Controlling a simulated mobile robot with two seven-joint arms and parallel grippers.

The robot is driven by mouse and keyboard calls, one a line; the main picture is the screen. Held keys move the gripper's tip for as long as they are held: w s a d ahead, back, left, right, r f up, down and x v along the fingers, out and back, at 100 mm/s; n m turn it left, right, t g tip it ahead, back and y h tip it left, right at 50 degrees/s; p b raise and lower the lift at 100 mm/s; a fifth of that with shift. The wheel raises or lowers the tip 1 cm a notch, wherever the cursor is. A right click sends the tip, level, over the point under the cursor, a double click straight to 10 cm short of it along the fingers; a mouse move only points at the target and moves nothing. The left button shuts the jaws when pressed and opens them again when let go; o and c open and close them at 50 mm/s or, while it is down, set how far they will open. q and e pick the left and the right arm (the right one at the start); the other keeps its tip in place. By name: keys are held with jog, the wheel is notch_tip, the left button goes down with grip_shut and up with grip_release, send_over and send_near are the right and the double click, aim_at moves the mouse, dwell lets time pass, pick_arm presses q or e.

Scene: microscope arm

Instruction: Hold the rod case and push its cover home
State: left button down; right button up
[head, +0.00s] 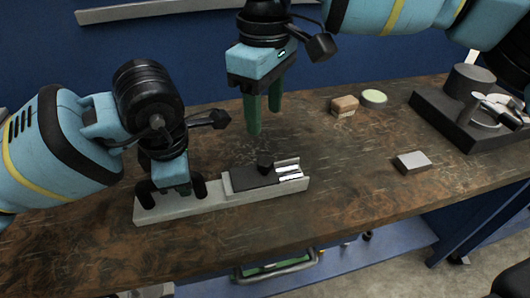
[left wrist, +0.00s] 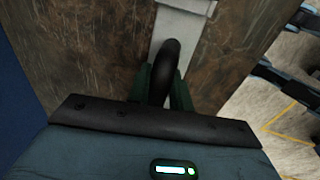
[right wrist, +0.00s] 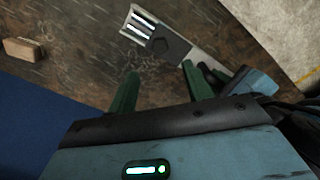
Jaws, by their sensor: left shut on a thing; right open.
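The rod case (head: 220,202) is a long light-grey block lying on the table, with a black arched handle (left wrist: 168,65) at its left end. My left gripper (head: 174,188) is shut on that handle. The cover (head: 252,178) is a dark slab on the right part of the case, with a black knob (head: 265,160). White rods (head: 289,173) show uncovered at the right end of the case. The cover and rods also show in the right wrist view (right wrist: 168,46). My right gripper (head: 264,118) is open and empty above the table, behind the case and apart from the knob.
A brown block (head: 344,106), a round green-topped dish (head: 374,98) and a small grey block (head: 412,162) lie to the right. A dark microscope base (head: 455,122) stands at far right. The table's front edge runs close to the case.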

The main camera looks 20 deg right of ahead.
aim_at(265, 160)
notch_tip(265, 160, down, 10)
jog(key=shift+f, duration=0.25)
dwell(0.3)
grip_shut()
